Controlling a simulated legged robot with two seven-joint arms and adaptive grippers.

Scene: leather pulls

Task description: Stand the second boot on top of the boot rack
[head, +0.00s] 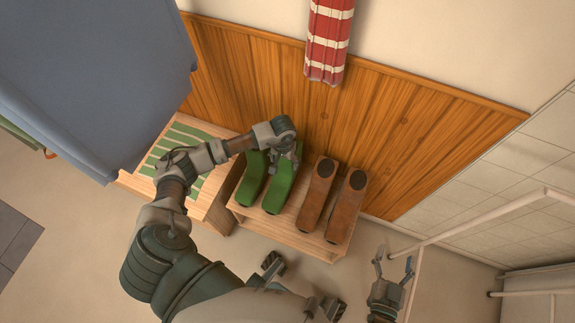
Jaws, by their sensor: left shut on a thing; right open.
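The boot rack (291,239) is a light wooden unit against the panelled wall. Two brown boots (317,196) stand side by side on its right part. Two green boots are at its left part: the left one (252,178) and the right one (281,188). My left gripper (296,160) reaches over from the left and is shut on the right green boot at its upper end; my wrist hides part of the grip. I cannot tell whether that boot's sole touches the rack top. My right gripper (393,266) is open and empty, right of the rack and apart from it.
A wooden bench (216,209) with a green-striped top (184,146) stands left of the rack. A red and white striped cloth (328,40) hangs above. A blue-grey panel (100,70) fills the upper left. White rails (490,214) stand at the right. Floor in front is partly clear.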

